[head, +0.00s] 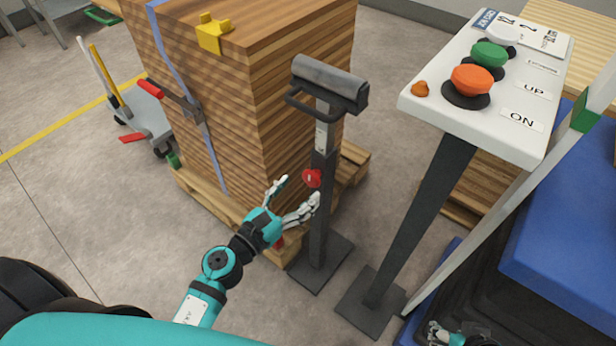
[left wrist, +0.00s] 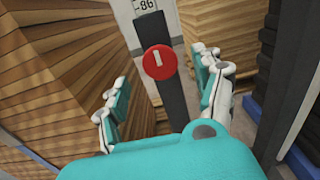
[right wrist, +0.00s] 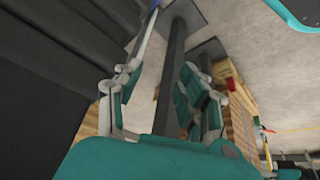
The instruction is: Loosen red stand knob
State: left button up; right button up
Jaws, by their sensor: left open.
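The red knob (head: 312,178) sits on the side of a dark roller stand post (head: 323,150) beside the stacked wood. In the left wrist view the knob (left wrist: 160,62) is a round red disc with a white mark, just beyond and between the fingers. My left gripper (head: 298,194) is open, its fingers pointing at the knob with a gap to it. It shows in the left wrist view (left wrist: 162,90) with nothing between its fingers. My right gripper (head: 458,335) is low at the bottom edge of the head view. In the right wrist view its fingers (right wrist: 160,85) are apart.
A control panel (head: 425,105) with orange and green buttons stands right of the roller stand on a dark post. The tall wood stack (head: 220,110) on a pallet is close behind my left gripper.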

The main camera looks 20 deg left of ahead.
aim_at(309, 181)
pick_arm(q)
jog(key=shift+x, duration=2.15)
pick_arm(e)
jog(key=shift+s+d+f+g, duration=0.1)
jog(key=shift+s+d+g, duration=0.2)
jog(key=shift+s, duration=0.4)
jog(key=shift+s+d+f+g, duration=0.1)
jog(key=shift+s+g, duration=0.3)
jog(key=shift+s, duration=0.3)
pick_arm(q)
jog(key=c, duration=1.2)
pick_arm(e)
jog(key=shift+r, duration=0.1)
